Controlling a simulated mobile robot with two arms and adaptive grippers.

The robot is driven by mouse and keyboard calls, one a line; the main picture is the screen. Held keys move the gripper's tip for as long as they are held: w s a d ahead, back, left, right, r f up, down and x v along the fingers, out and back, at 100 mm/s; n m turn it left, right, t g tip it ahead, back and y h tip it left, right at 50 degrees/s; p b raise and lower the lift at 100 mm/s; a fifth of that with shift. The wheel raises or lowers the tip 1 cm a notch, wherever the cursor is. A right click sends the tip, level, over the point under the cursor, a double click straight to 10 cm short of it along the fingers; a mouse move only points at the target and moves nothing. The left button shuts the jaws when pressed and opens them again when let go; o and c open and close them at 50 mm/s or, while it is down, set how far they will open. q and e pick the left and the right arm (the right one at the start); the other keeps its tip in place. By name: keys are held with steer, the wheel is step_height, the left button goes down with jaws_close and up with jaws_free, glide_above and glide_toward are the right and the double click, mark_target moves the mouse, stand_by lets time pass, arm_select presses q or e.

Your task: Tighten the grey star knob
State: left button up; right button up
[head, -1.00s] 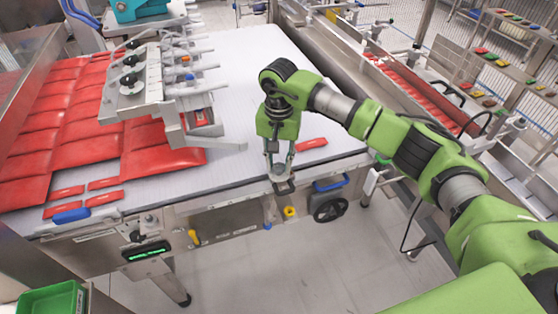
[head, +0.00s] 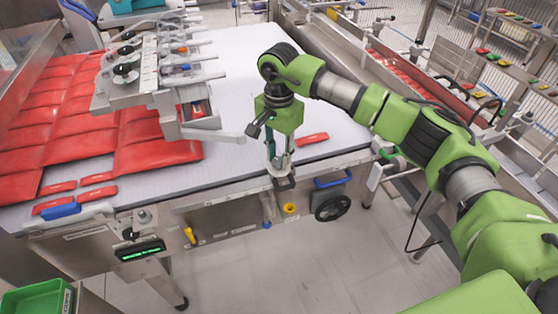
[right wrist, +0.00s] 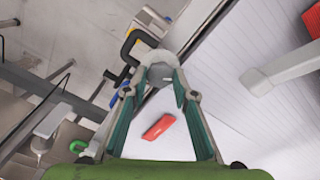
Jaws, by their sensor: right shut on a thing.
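The grey star knob (right wrist: 160,74) shows between my fingertips in the right wrist view. In the head view it is mostly covered by the fingers at the front edge of the white conveyor. My right gripper (head: 281,170) points down there and is shut on it; its fingertips also show in the right wrist view (right wrist: 161,66). How tight the knob sits cannot be seen. My left gripper is not in view.
A red pack (head: 312,138) lies on the belt right of the gripper. A blue handle (head: 333,181), a black handwheel (head: 331,208) and a yellow knob (head: 290,208) are close by. A grey arm (head: 215,136) of the picker frame reaches in from the left.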

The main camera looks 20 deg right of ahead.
mark_target(279, 160)
steer(key=m+b, duration=0.2)
steer(key=m, duration=0.1)
steer(key=shift+m, duration=0.3)
steer(key=shift+m+b, duration=0.55)
steer(key=shift+m, duration=0.85)
steer(key=shift+r, duration=0.1)
steer(key=o, duration=1.1)
step_height(279, 160, up, 12)
